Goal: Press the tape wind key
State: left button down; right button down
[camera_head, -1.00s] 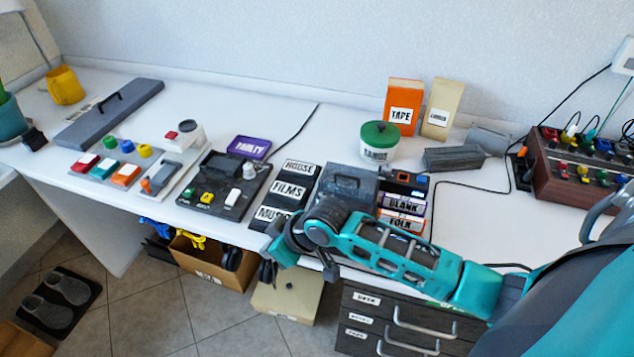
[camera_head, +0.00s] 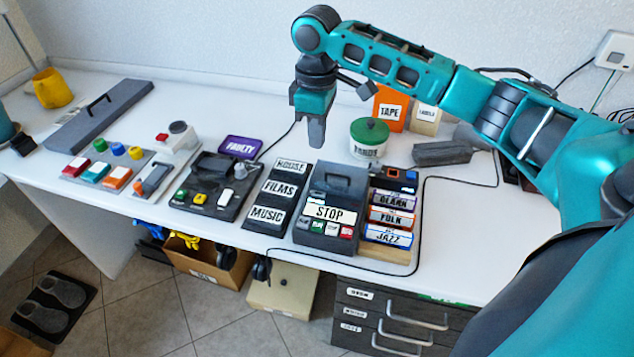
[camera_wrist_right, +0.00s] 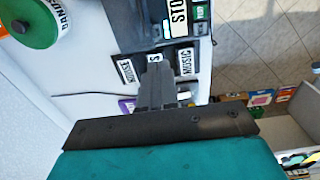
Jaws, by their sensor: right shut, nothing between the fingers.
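A dark grey tape machine (camera_head: 340,180) stands on the white desk, with a STOP label (camera_head: 330,212) across its front. A row of small coloured keys (camera_head: 331,229) runs along its front edge; their markings are too small to read, so I cannot tell which is the wind key. My right gripper (camera_head: 316,140) is shut and empty, pointing down in the air behind the tape machine. Its closed fingers (camera_wrist_right: 157,88) also show in the right wrist view, over the HOUSE, FILMS and MUSIC tray. My left gripper is not in view.
Left of the machine are the labelled tray (camera_head: 278,190) and a dark unit with coloured buttons (camera_head: 214,185). Cassettes marked BLANK, FOLK and JAZZ (camera_head: 391,215) lie to its right. A green-lidded tub (camera_head: 369,138) stands behind. The desk's right part is mostly clear apart from a cable.

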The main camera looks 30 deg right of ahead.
dwell(0.3)
jog(key=b, duration=0.2)
send_near(317, 194)
notch_tip(317, 194, down, 7)
jog(key=shift+r, duration=0.15)
dwell(0.3)
